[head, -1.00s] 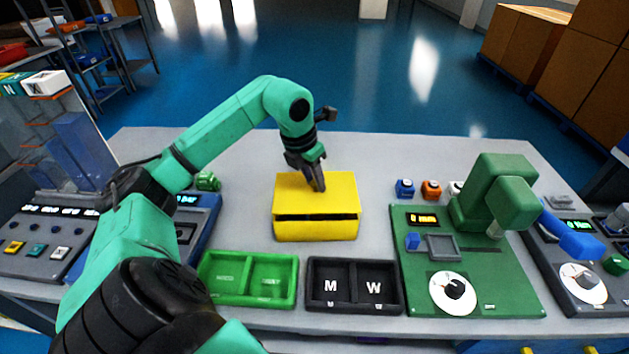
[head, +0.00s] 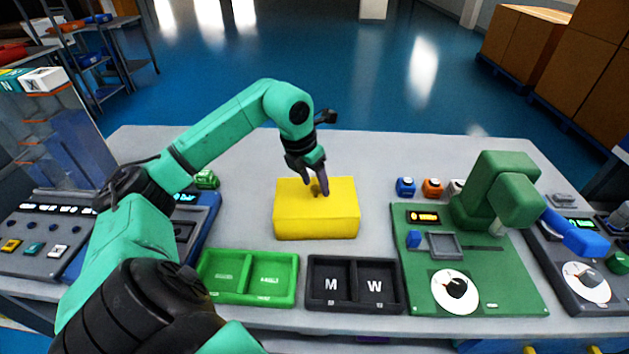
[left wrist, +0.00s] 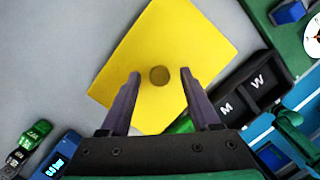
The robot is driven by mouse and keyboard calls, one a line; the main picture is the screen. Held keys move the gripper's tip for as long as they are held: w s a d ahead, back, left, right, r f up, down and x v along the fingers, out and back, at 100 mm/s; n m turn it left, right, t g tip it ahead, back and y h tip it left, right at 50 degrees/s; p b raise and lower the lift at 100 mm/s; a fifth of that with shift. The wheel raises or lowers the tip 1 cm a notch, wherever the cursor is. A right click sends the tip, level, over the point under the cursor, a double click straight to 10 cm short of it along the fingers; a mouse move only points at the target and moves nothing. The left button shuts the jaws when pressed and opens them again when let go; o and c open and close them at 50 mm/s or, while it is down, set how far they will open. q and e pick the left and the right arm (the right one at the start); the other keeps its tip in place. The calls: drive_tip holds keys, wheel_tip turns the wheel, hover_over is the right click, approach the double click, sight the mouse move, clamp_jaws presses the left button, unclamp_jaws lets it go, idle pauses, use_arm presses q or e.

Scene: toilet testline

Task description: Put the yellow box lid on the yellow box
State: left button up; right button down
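The yellow box lid (head: 300,190) sits flush on the yellow box (head: 300,226), with no gap showing at the front. The left wrist view shows the lid's flat yellow top (left wrist: 165,40) with a small round knob (left wrist: 159,76). My left gripper (head: 320,190) is right above the lid at the knob. Its fingers are spread on both sides of the knob with clear space, so it is open and holds nothing. My right gripper is in neither view.
A green two-part tray (head: 204,292) and a black tray marked M and W (head: 355,308) lie in front of the box. A green press station (head: 510,290) stands to the right. Small coloured blocks (head: 432,188) stand behind it. The grey table (head: 375,155) behind the box is clear.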

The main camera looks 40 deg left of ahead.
sight(304, 202)
use_arm(q)
drive_tip(key=shift+r, duration=0.2)
drive_tip(key=shift+r+p, duration=0.65)
drive_tip(key=shift+p, duration=0.1)
drive_tip(key=v, duration=1.1)
drive_tip(key=shift+r, duration=0.25)
drive_tip(key=shift+s, duration=0.1)
